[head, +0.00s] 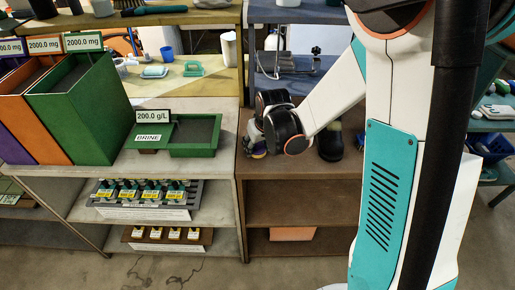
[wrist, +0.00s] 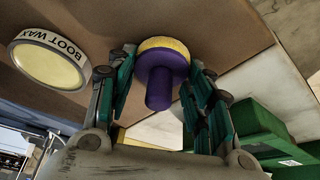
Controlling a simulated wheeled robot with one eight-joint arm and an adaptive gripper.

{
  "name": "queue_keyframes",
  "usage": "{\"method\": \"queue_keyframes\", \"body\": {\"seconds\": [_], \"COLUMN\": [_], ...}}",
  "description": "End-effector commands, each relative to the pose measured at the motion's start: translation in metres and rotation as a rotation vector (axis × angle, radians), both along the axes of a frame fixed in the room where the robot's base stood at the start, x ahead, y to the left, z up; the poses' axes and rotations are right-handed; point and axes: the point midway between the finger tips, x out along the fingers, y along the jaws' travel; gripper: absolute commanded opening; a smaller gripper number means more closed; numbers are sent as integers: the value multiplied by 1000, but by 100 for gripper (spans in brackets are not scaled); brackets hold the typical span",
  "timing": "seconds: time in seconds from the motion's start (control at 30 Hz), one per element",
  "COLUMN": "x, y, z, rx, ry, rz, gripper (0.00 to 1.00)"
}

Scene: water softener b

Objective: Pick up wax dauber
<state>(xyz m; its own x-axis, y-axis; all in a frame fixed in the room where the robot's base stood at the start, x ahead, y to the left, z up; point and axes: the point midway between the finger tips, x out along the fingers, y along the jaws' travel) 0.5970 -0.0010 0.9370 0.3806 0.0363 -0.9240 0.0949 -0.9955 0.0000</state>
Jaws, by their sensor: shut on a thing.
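The wax dauber (wrist: 161,75) has a purple knob handle and a round yellow pad. In the wrist view it sits between the two green fingers of my gripper (wrist: 163,58), with the handle pointing toward my palm. My gripper is shut on it. I cannot tell whether the pad touches the brown surface or is just clear of it. In the head view my gripper (head: 255,147) is low over the left part of the brown shelf top, and my wrist hides most of the dauber.
A round boot wax tin (wrist: 50,62) lies just left of the dauber in the wrist view. A dark boot or shoe (head: 330,145) stands right of my wrist. A green tray (head: 194,136) and tall bins (head: 85,105) stand on the grey bench to the left.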

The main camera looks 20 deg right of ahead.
Motion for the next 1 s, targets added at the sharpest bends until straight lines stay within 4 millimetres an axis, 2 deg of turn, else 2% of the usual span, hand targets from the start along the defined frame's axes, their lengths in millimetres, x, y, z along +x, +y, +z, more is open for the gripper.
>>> {"method": "queue_keyframes", "body": {"seconds": [0.27, 0.47, 0.8, 1.0], "x": [0, 0, -1, 0], "y": [0, 0, 0, 0], "z": [8, 35, 127, 170], "rx": [0, 0, 0, 0], "ry": [0, 0, 0, 0], "rz": [0, 0, 0, 0], "gripper": [20, 20, 20, 20]}}
